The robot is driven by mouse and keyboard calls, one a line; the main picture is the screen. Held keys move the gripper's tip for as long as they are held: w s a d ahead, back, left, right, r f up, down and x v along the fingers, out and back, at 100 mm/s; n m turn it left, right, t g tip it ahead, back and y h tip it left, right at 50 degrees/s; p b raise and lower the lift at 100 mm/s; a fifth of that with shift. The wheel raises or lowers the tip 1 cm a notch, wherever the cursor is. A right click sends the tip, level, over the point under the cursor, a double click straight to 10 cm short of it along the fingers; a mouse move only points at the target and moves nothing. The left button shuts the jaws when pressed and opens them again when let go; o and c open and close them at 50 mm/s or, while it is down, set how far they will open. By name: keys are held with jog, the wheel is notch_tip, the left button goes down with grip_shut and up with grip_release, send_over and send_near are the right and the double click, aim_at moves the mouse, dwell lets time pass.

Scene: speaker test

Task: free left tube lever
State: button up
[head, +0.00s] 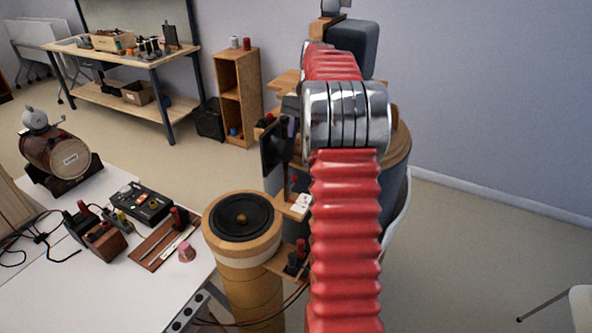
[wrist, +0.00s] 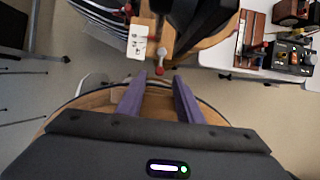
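In the wrist view, a small lever (wrist: 160,62) with a pale shaft and a red tip sticks out from a wooden edge beside a white card (wrist: 138,42). My gripper (wrist: 159,80) has two purple fingers, spread apart with nothing between them. Its fingertips are close to the lever's red tip; whether they touch it I cannot tell. In the head view, an upright wooden tube (head: 251,262) carries a black speaker cone (head: 243,216). A white card (head: 300,204) shows at its right, partly behind my red arm. My gripper and the lever cannot be made out in the head view.
A wooden shelf (head: 240,95) and a workbench (head: 119,60) stand behind.

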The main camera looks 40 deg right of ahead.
aim_at(294, 176)
jog(key=shift+x, duration=2.45)
jog(key=shift+c, duration=0.6)
grip_shut()
